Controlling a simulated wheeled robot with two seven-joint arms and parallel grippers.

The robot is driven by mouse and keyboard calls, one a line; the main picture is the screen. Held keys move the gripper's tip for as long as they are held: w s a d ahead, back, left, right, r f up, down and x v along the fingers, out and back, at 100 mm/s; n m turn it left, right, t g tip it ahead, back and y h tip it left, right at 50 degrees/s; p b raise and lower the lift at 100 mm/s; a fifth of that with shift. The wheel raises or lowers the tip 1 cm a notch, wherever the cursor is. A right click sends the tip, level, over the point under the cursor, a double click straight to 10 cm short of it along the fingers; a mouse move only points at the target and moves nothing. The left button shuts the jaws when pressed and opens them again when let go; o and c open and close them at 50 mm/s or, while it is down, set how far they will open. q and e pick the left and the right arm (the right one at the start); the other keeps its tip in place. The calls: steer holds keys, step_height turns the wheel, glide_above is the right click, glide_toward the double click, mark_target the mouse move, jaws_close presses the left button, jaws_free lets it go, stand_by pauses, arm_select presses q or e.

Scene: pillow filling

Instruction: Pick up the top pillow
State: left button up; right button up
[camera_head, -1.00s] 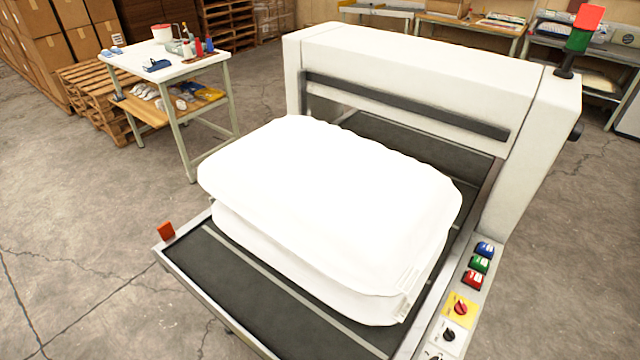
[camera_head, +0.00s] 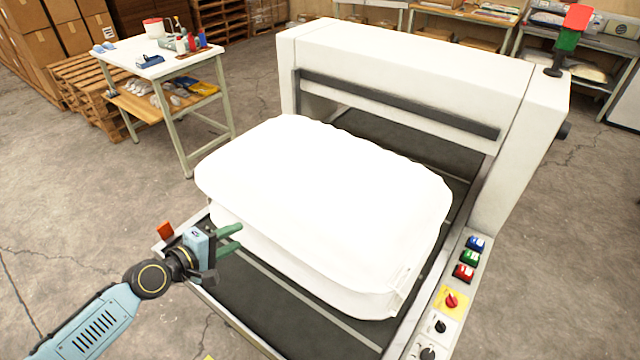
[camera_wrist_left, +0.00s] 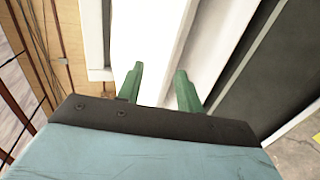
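Two white pillows lie stacked on the dark conveyor bed of the machine. The top pillow (camera_head: 330,190) covers most of the bottom pillow (camera_head: 290,262), whose front side shows below it. My left gripper (camera_head: 240,238) is at the stack's front left side, its green fingers pointing at the pillows. In the left wrist view its two fingers (camera_wrist_left: 160,82) are spread apart, with white pillow surface ahead and between them. I cannot tell whether a finger touches a pillow. My right gripper is not in view.
The white machine (camera_head: 400,75) stands behind the stack, its housing spanning the conveyor bed (camera_head: 300,318). Coloured buttons and switches (camera_head: 464,271) line the right rail. A side table (camera_head: 155,66) stands at the back left.

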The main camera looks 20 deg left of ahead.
mark_target(258, 232)
arm_select(q)
steer(key=w+f+b, duration=0.1)
steer(key=w, duration=0.1)
steer(key=w+d+f+b, duration=0.1)
steer(key=w+f, duration=0.1)
steer(key=w+d+f+b, duration=0.1)
steer(key=w, duration=0.1)
steer(key=shift+w+d+f, duration=0.1)
steer(key=shift+d+f, duration=0.1)
steer(key=shift+f, duration=0.1)
steer(key=shift+b+x, duration=0.35)
steer(key=shift+x, duration=0.55)
steer(key=shift+c, duration=0.5)
steer(key=shift+d, duration=0.1)
jaws_close()
